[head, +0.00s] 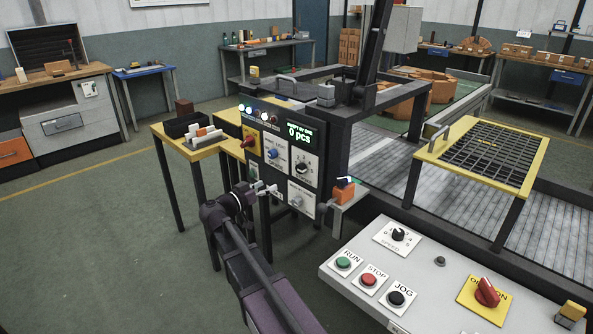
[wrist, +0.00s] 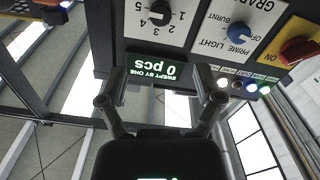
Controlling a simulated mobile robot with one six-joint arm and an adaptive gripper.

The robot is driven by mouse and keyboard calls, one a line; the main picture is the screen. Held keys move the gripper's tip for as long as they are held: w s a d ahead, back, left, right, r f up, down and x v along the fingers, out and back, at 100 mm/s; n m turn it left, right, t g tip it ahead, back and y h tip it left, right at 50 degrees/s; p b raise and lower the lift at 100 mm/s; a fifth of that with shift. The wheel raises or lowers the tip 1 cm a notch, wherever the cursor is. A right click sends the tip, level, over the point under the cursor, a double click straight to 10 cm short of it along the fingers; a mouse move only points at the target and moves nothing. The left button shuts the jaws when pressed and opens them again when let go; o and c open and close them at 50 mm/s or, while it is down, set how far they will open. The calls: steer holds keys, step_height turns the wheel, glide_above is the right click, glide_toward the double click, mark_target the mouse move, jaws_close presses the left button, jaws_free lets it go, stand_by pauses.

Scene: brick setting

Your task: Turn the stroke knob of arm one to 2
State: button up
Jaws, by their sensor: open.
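A black control panel (head: 282,150) stands left of centre in the head view. A black knob (head: 302,168) sits on a white numbered plate below the green display. The wrist view shows this knob upside down (wrist: 160,12) at the top edge, with 2, 3, 4 and 5 readable around it. Its name label is not readable, and I cannot tell its setting. Lower on the panel is another white plate with a grey knob (head: 297,201). My gripper (head: 266,188) is in front of the panel's lower left. In the wrist view its fingers (wrist: 160,86) are open and empty, apart from the knob.
The display (wrist: 157,77) reads 0 pcs. A blue knob (wrist: 239,33) and a red switch (wrist: 299,50) are beside the numbered plate. An orange box (head: 344,193) is at the panel's right. A grey console (head: 440,262) with buttons stands in front right.

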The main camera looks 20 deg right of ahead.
mark_target(298, 169)
steer(key=shift+d, duration=0.15)
steer(key=x, duration=1.3)
steer(key=shift+w+d, duration=0.1)
steer(key=shift+d, duration=0.15)
